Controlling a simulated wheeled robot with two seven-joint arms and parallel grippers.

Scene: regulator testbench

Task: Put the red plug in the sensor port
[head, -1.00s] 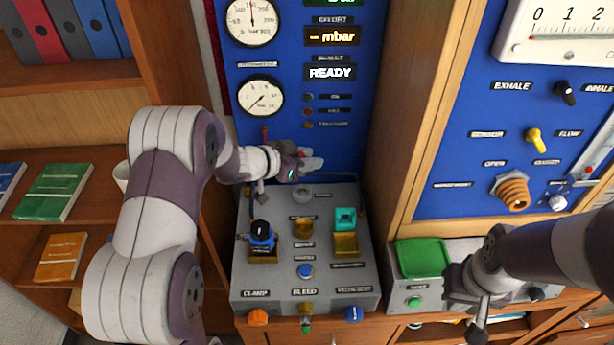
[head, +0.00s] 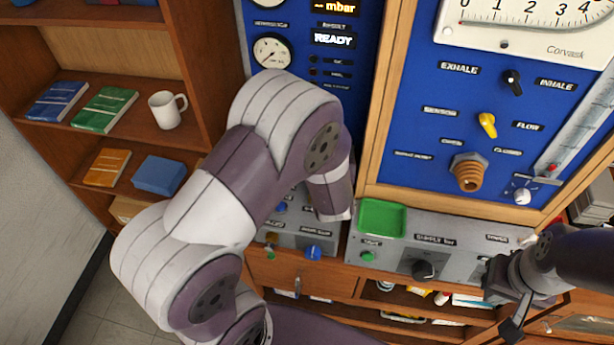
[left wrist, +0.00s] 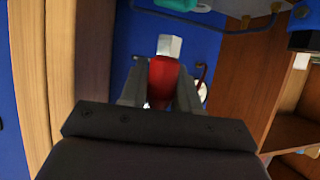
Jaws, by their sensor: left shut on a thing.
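The red plug (left wrist: 163,82) has a pale tip and shows in the left wrist view. My left gripper (left wrist: 160,95) is shut on it, with one finger on each side. In the head view my own left arm hides the left gripper and the plug. A brass threaded fitting (head: 467,172) sticks out of the right blue panel. My right gripper (head: 514,326) is at the lower right, in front of the grey lower unit, and its jaws are unclear.
The grey lower unit (head: 395,256) carries a green tray (head: 381,218) and a black knob (head: 424,269). A yellow lever (head: 487,124) sits on the right panel. A wooden post (head: 385,95) divides the panels. Shelves with books and a white mug (head: 167,109) stand at left.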

